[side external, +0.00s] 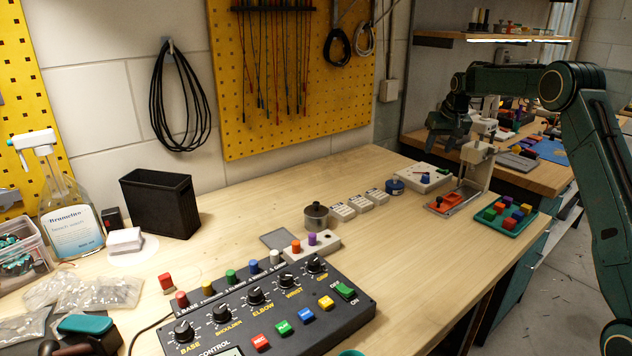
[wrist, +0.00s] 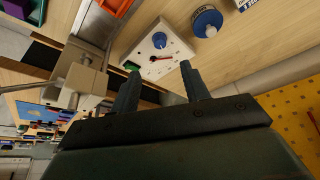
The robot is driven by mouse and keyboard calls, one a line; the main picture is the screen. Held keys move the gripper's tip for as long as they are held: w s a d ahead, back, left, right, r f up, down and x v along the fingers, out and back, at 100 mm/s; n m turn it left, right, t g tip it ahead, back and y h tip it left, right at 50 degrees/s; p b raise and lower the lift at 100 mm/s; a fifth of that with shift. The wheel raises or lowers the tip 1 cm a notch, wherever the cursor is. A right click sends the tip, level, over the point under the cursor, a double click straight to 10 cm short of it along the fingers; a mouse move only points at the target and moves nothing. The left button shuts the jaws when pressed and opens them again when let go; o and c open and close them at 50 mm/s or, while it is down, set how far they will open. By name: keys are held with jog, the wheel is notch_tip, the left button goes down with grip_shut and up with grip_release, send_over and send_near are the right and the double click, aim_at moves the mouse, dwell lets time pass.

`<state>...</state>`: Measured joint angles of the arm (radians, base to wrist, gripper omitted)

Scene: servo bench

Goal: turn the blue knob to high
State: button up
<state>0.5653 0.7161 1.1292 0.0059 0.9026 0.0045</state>
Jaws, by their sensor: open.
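The blue knob (wrist: 159,40) stands on a white box (wrist: 140,51) in the wrist view. A short red mark and a dark dot lie beside the knob on the box's face, with a green patch at its edge. In the side view the white box (side external: 411,180) sits toward the far end of the bench, with the small blue knob (side external: 425,179) on it. My gripper (wrist: 158,72) is open and empty, its two fingers apart and pointing toward the box. The knob's setting is too small to read.
A blue spool (wrist: 207,21) stands beside the box. A grey press (side external: 476,165) with a red tray is close on the other side. A green tray of coloured blocks (side external: 506,214) lies right of it.

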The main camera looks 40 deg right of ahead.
aim_at(426, 176)
jog(key=x, duration=1.2)
jog(key=shift+a+f, duration=0.1)
jog(key=shift+f, duration=0.05)
jog(key=shift+c, duration=0.5)
jog(key=c, duration=0.9)
jog(key=shift+m, duration=0.4)
jog(key=m, duration=0.2)
jog(key=m+g+h, duration=0.1)
jog(key=m, duration=0.1)
jog(key=shift+w+a, duration=0.2)
jog(key=shift+m+g+h, duration=0.3)
jog(key=shift+m+g, duration=0.5)
jog(key=shift+m, duration=0.9)
jog(key=shift+w+m, duration=0.1)
jog(key=shift+m, duration=0.5)
